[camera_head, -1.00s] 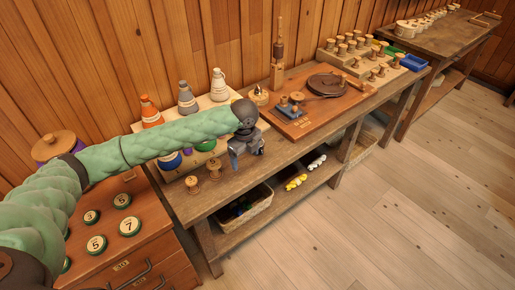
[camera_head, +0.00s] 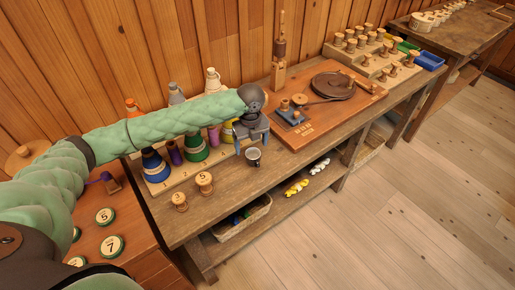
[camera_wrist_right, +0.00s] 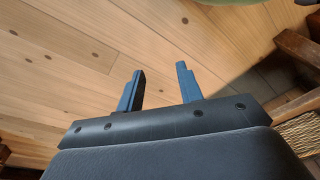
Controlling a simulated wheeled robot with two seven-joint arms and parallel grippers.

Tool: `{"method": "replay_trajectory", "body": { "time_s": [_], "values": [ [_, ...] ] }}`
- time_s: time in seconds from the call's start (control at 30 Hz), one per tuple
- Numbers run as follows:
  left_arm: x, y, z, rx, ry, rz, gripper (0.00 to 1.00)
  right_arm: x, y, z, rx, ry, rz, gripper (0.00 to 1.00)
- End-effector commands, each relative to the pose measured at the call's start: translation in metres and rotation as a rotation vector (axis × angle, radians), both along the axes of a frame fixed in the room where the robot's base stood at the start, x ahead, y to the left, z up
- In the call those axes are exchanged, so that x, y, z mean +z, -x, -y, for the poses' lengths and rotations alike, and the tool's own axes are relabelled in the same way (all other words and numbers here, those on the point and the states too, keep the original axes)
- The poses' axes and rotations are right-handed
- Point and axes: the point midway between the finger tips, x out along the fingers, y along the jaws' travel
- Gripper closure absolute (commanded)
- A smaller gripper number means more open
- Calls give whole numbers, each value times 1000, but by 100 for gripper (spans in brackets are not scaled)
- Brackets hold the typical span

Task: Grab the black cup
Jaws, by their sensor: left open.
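The black cup (camera_head: 254,158) stands upright on the wooden workbench in the head view, with a pale inside showing at its top. My left gripper (camera_head: 252,144) is open, with its blue fingers pointing down just behind and above the cup. The cup shows in front of the fingers, and I cannot tell whether they touch it. My right gripper (camera_wrist_right: 159,88) is open and empty in the right wrist view, with wooden floor beyond its fingers.
Two wooden spools (camera_head: 192,192) stand left of the cup. Behind my left arm are several coloured bottles on a pale stand. A reddish board (camera_head: 318,128) with a dark disc (camera_head: 333,86) lies to the right. The bench front edge is close to the cup.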

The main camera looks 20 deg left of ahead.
Motion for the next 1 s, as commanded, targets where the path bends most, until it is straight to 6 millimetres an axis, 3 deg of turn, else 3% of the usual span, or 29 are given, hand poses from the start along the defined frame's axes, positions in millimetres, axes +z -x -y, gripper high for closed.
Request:
{"method": "replay_trajectory", "body": {
  "time_s": [0.47,0.8,1.0],
  "values": [
    [-30,-1,1,0,0,-1,20,-25,6,8,4,8,14,64],
    [-62,-4,3,0,-1,-3,20,-62,20,22,13,21,39,64],
    [-76,-4,2,0,-1,-1,20,-74,26,26,16,24,47,64]
  ]
}}
